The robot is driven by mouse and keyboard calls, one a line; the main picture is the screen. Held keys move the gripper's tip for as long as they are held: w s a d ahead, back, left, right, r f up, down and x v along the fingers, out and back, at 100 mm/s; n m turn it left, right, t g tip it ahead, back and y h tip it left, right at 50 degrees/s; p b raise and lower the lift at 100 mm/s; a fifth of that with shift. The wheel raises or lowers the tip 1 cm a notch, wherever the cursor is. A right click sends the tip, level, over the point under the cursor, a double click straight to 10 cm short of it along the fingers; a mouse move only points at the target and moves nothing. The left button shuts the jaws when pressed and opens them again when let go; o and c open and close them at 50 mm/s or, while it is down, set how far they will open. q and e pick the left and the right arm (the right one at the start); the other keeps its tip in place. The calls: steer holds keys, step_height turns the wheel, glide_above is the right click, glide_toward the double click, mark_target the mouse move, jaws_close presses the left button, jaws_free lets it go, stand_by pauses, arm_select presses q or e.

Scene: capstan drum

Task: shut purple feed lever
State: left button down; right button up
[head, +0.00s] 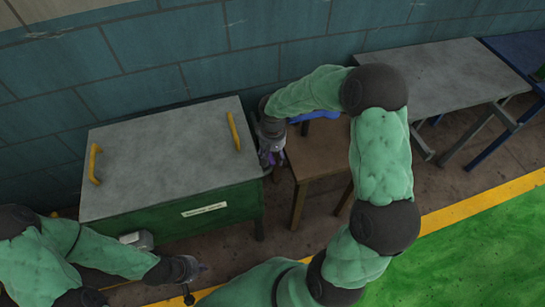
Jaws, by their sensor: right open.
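The purple feed lever (264,161) shows only as a small purple patch beside the right side of a green cabinet with a grey top (165,155). My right gripper (272,151) reaches down over it from above and hides most of it. The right gripper is open, with its fingers close around or beside the purple part; I cannot tell if they touch it. How far the lever is swung cannot be made out. My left gripper (190,280) is low in front of the cabinet, away from the lever, and its fingers are too small to read.
The cabinet top has two yellow handles (233,131) and a white label (204,209) on its front. A brown wooden table (320,150) with a blue object (314,116) stands close right of the lever. A grey-topped table (440,75) is farther right. A brick wall is behind.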

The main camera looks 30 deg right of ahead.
steer(key=shift+f, duration=0.2)
jaws_close()
steer(key=shift+d, duration=0.1)
steer(key=w+d+n+p, duration=0.4)
steer(key=n+p, duration=0.9)
steer(key=n, duration=0.4)
steer(key=shift+w+d+n, duration=0.25)
steer(key=shift+d+n, duration=0.15)
steer(key=shift+d, duration=0.5)
steer(key=shift+w, duration=0.1)
